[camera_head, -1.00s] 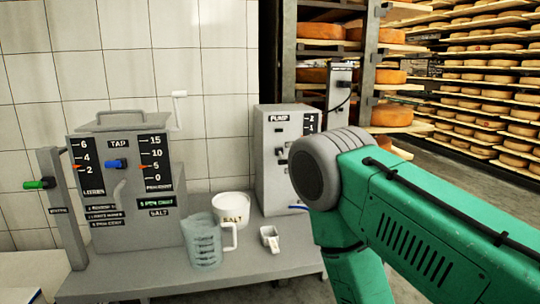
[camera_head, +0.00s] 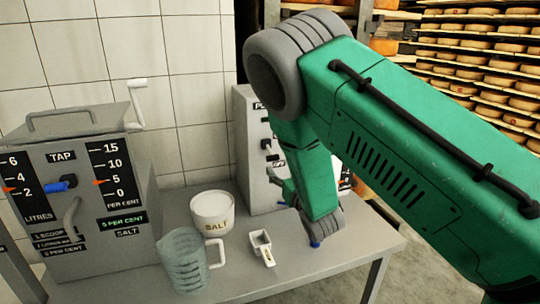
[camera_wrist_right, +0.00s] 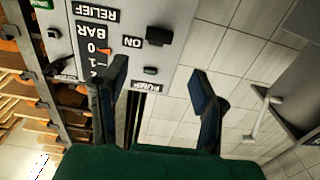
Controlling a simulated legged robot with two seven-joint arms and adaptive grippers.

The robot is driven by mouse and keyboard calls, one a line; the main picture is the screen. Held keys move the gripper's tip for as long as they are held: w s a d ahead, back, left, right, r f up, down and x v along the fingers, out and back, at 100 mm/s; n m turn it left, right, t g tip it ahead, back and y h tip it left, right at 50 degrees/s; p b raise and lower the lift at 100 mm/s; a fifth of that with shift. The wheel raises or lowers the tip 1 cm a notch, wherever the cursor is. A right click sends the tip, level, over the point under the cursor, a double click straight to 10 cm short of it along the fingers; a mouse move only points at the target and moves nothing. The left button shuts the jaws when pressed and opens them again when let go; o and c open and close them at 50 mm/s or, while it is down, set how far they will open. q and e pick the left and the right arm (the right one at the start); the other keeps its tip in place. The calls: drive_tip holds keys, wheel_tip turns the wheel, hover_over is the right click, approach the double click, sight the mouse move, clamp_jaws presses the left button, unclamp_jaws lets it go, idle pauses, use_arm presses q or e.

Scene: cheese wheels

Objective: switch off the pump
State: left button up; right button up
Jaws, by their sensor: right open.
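The pump (camera_head: 243,115) is a grey box at the back of the bench, partly hidden by my right arm in the head view. In the wrist view its panel (camera_wrist_right: 175,30) appears upside down, with a PUMP label, an ON label, a dark knob (camera_wrist_right: 151,70) and another dark control (camera_wrist_right: 152,14). The orange pointer of its BAR scale (camera_wrist_right: 93,50) is near 0. My right gripper (camera_wrist_right: 158,82) is open and empty, its two dark fingers apart in front of the pump's label end. In the head view my right gripper (camera_head: 280,185) is small and partly hidden beside the pump. My left gripper is not seen.
A clear jug (camera_head: 183,262), a white salt tub (camera_head: 212,211) and a small scoop (camera_head: 262,246) stand on the bench (camera_head: 330,268) in front of the pump. A grey tap unit (camera_head: 85,200) is at the left. Cheese shelves (camera_head: 480,60) stand behind on the right.

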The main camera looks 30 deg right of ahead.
sight(273, 157)
drive_tip(key=x, duration=0.9)
drive_tip(key=shift+w+d+f, duration=0.15)
drive_tip(key=shift+d+f, duration=0.1)
drive_tip(key=shift+d, duration=0.05)
drive_tip(key=shift+w+a, duration=0.1)
drive_tip(key=shift+w, duration=0.25)
drive_tip(key=shift+r, duration=0.1)
drive_tip(key=shift+c, duration=0.3)
